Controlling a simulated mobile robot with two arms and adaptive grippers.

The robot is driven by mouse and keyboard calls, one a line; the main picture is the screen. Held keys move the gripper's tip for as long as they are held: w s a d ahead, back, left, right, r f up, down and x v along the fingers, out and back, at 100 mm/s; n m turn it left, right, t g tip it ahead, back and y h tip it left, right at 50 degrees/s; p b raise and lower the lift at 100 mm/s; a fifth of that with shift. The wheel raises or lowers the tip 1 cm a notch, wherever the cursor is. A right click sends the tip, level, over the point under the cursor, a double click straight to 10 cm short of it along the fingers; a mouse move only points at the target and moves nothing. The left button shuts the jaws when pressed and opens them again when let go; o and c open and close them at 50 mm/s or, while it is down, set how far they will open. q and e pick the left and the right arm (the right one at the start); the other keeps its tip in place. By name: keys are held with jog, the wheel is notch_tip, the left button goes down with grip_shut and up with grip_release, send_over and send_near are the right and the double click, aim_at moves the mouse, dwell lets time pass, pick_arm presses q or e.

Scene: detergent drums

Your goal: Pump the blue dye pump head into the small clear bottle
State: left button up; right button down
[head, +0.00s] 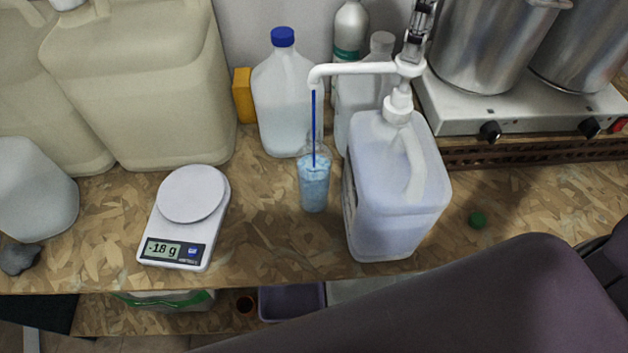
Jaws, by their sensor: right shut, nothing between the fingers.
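A large translucent jug (393,195) with a white pump head (398,67) stands upright on the chipboard bench. The pump's long spout reaches left, and its tip is above the small clear bottle (314,188). A thin blue stream (313,125) runs straight down from the spout tip into the bottle. Light blue liquid shows in the bottle, which stands upright left of the jug. My right gripper (412,52) is shut with nothing in it, its fingertips at the top of the pump head; whether they press on it is hard to tell. My left gripper is not in view.
A scale (188,215) reading about -18 g stands left of the bottle. Behind are a blue-capped jug (284,95), large cream canisters (140,90), and steel pots on a hotplate (510,105). My dark arm crosses the lower right.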

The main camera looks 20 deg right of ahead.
jog(key=shift+f+b, duration=0.75)
jog(key=shift+f, duration=0.5)
jog(key=shift+r, duration=0.15)
notch_tip(320, 180, up, 6)
jog(key=p, duration=0.5)
jog(key=shift+f, duration=0.2)
jog(key=shift+f+b, duration=2.5)
jog(key=shift+f, duration=0.55)
jog(key=shift+r+p, duration=2.55)
jog(key=shift+r, duration=0.6)
